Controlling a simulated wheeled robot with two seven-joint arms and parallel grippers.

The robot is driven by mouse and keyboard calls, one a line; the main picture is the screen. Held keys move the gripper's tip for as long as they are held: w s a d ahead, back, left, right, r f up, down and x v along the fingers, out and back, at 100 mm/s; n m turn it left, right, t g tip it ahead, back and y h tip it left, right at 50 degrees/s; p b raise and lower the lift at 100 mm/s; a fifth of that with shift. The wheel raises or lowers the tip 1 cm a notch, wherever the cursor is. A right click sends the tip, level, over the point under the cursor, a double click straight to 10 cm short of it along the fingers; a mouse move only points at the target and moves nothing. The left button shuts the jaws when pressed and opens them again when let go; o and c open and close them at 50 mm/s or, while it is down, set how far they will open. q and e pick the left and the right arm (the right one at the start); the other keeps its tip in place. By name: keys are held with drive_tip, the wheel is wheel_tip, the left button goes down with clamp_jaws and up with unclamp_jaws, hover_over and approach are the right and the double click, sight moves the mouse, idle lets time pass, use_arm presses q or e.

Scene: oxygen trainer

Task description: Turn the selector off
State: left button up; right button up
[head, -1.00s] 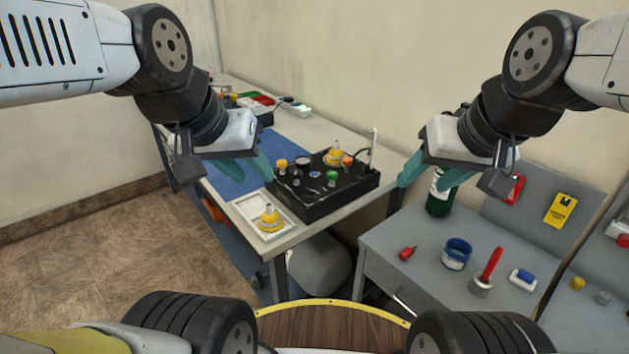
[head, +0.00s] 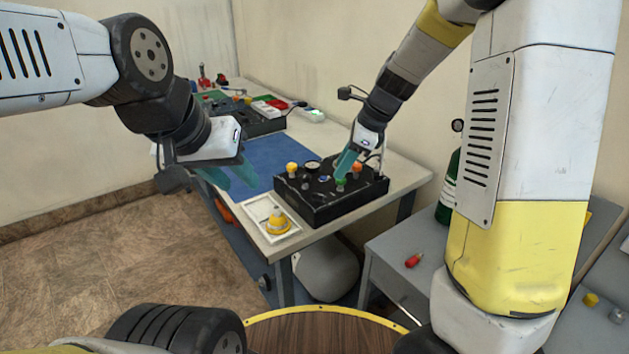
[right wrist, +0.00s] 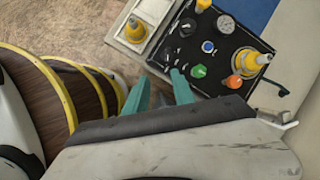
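The black trainer box (head: 325,209) sits at the table's near end. A yellow fitting (right wrist: 250,62) stands on the box, mostly hidden in the head view. My right gripper (right wrist: 160,82) is open and empty; in the head view its fingers (head: 345,164) are over the box by the green knob, contact unclear. My left gripper (head: 230,179) is open and empty, left of the box.
A white tray (head: 258,211) with a yellow fitting (head: 278,222) lies left of the box. A blue mat (head: 285,150) covers the table behind. A grey side table (head: 385,250) with a red item (head: 413,260) stands right, partly hidden by my right arm. Cables stand behind the box.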

sight(319, 194)
drive_tip(key=w+a+f+m, duration=0.1)
drive_tip(key=f, duration=0.2)
drive_tip(key=w+a+f+m, duration=0.1)
drive_tip(key=w+a+f, duration=0.1)
drive_tip(key=f, duration=0.2)
drive_tip(key=w+a+f+m, duration=0.1)
drive_tip(key=a+f, duration=0.1)
drive_tip(key=f, duration=0.2)
drive_tip(key=shift+w+a, duration=0.2)
drive_tip(key=shift+w, duration=0.05)
clamp_jaws()
